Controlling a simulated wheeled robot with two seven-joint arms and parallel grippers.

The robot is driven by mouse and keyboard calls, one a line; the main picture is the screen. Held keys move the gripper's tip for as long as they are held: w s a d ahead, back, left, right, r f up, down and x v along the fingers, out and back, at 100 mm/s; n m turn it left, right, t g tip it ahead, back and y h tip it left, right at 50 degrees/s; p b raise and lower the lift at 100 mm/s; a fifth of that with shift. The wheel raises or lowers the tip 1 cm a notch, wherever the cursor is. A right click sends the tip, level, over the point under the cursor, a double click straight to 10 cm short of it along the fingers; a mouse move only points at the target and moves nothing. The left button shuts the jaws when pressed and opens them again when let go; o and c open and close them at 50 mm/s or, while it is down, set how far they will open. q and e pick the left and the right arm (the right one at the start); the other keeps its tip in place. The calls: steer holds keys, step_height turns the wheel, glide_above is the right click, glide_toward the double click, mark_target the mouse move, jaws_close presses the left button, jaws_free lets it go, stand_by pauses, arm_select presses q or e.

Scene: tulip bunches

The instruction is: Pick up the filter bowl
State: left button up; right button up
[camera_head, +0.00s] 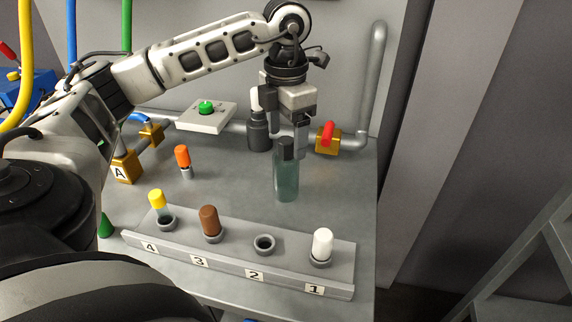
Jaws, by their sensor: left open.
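A translucent teal cylinder with a dark top, which looks like the filter bowl (286,182), stands upright on the grey bench (235,180), behind the numbered rack. My left gripper (287,149) points down from above, open. Its fingers come down around the bowl's dark top, one on each side; I cannot tell whether either touches it. My right gripper is not in view.
The rack (330,270) in front holds white, brown and yellow-capped pieces; socket 2 (264,243) is empty. A dark cylinder (258,133) stands close left of my gripper, and a red-handled valve (328,137) close right. An orange-capped piece (183,160) stands left.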

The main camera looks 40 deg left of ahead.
mark_target(286, 154)
arm_select(q)
steer(key=shift+w+a+f+p, duration=0.15)
steer(key=shift+f+p, duration=0.1)
steer(key=shift+f, duration=1.2)
steer(key=shift+w+a+f+p, duration=0.15)
steer(key=shift+f+p, duration=0.1)
steer(key=shift+f, duration=1.2)
steer(key=c, duration=1.1)
